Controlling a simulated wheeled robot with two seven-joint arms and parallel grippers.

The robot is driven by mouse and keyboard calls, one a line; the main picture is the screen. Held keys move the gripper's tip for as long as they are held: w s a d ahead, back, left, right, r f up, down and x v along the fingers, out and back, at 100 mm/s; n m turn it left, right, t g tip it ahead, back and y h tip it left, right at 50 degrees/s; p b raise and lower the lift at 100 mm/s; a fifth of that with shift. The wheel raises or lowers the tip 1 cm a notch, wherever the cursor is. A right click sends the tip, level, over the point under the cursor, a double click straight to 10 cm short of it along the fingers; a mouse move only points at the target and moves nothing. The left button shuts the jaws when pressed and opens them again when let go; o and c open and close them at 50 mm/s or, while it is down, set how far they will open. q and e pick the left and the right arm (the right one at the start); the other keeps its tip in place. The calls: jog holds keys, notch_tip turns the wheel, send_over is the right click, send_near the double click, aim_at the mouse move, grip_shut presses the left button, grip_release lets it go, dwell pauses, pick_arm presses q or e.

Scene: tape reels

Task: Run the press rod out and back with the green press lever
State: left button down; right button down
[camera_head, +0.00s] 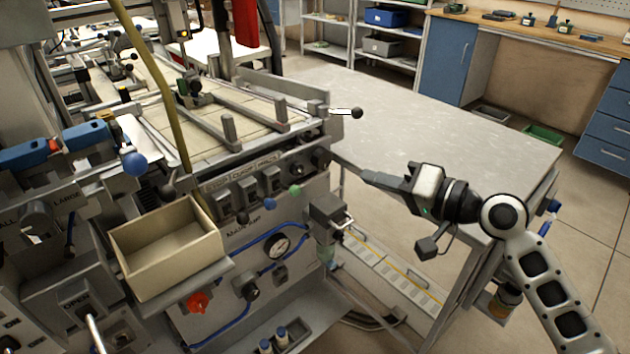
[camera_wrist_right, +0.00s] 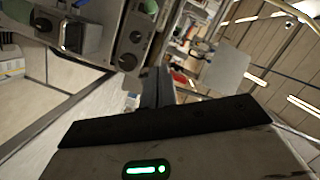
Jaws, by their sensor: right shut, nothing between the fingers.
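The green lever knob (camera_head: 295,190) stands out from the front panel of the machine, just right of a blue knob (camera_head: 270,203) and a black knob (camera_head: 243,218). I cannot tell which part is the press rod. My right gripper (camera_head: 369,178) is shut and empty. It is in the air to the right of the green knob, well apart from it, with its fingers pointing left towards the machine. In the right wrist view its dark fingers (camera_wrist_right: 157,84) are together with nothing between them. My left gripper is not in view.
A grey table (camera_head: 450,120) stands behind my right arm, its top bare. A black-knobbed handle (camera_head: 357,113) sticks out from the machine's right end. An open beige box (camera_head: 168,290) sits at the machine's front left, near a gauge (camera_head: 278,245). Free air lies between gripper and panel.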

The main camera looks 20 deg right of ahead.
aim_at(287, 188)
jog(key=shift+w, duration=0.1)
pick_arm(q)
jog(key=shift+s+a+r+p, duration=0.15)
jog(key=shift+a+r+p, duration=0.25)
jog(key=shift+p, duration=0.85)
pick_arm(e)
jog(key=w+a+f, duration=0.3)
jog(key=w+a, duration=0.4)
jog(key=a, duration=0.1)
jog(key=shift+a+f, duration=0.15)
jog(key=shift+f, duration=0.25)
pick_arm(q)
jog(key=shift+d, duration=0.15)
pick_arm(e)
jog(key=shift+w, duration=0.1)
